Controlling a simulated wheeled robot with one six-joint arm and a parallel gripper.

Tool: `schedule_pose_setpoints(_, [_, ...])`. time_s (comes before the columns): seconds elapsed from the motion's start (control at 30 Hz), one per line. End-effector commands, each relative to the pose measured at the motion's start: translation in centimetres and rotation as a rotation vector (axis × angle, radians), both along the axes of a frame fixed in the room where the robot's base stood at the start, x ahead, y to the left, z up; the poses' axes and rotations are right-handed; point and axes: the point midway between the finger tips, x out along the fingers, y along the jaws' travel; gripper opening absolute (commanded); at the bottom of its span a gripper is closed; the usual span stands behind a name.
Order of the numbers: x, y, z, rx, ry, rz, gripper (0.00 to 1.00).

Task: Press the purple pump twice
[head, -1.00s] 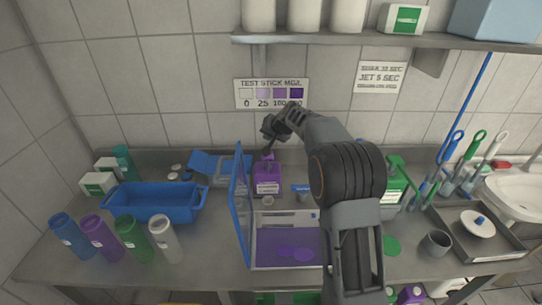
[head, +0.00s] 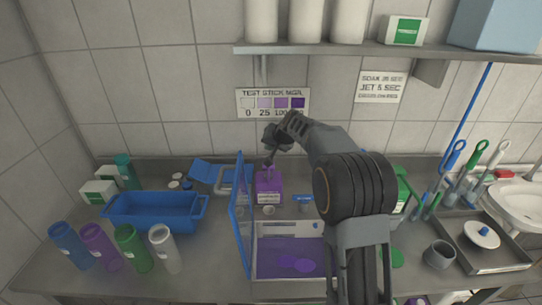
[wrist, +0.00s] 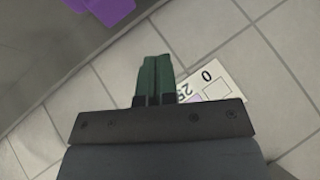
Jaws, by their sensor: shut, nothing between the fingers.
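The purple pump bottle (head: 268,187) stands on the counter near the back wall, with a white label on its front. My gripper (head: 267,164) hangs over its top, with the fingers pointing down. The fingertips are at or just above the pump head; I cannot tell whether they touch it. In the wrist view the two green fingers (wrist: 155,75) are together with nothing between them. A purple shape, likely the bottle (wrist: 105,8), shows at the upper left edge of that view, cut off by the frame.
A blue tub (head: 153,213) and several coloured bottles are at left. A green pump bottle is partly hidden behind my arm. A shelf (head: 400,48) runs above.

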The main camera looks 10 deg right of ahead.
Motion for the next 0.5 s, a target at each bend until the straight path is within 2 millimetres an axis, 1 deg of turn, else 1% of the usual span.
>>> schedule_pose_setpoints(0.03, [-1.5,0.2,1.1,-0.017,0.003,0.012,0.00])
schedule_pose_setpoints(0.07, [-2.5,0.3,1.5,-0.029,0.008,0.021,0.00])
schedule_pose_setpoints(0.17, [-7.0,0.7,3.1,-0.083,0.034,0.056,0.00])
schedule_pose_setpoints(0.2, [-9.1,0.9,3.5,-0.108,0.048,0.071,0.00])
schedule_pose_setpoints(0.23, [-10.7,1.0,3.9,-0.127,0.058,0.082,0.00])
schedule_pose_setpoints(0.27, [-12.4,1.0,4.1,-0.147,0.068,0.093,0.00])
schedule_pose_setpoints(0.3, [-14.6,1.0,4.3,-0.173,0.082,0.107,0.00])
schedule_pose_setpoints(0.37, [-17.8,1.0,4.3,-0.213,0.102,0.126,0.00])
schedule_pose_setpoints(0.4, [-19.9,0.9,4.2,-0.239,0.115,0.136,0.00])
schedule_pose_setpoints(0.47, [-23.0,0.8,3.9,-0.277,0.134,0.151,0.00])
schedule_pose_setpoints(0.5, [-24.8,0.6,3.5,-0.301,0.146,0.161,0.00])
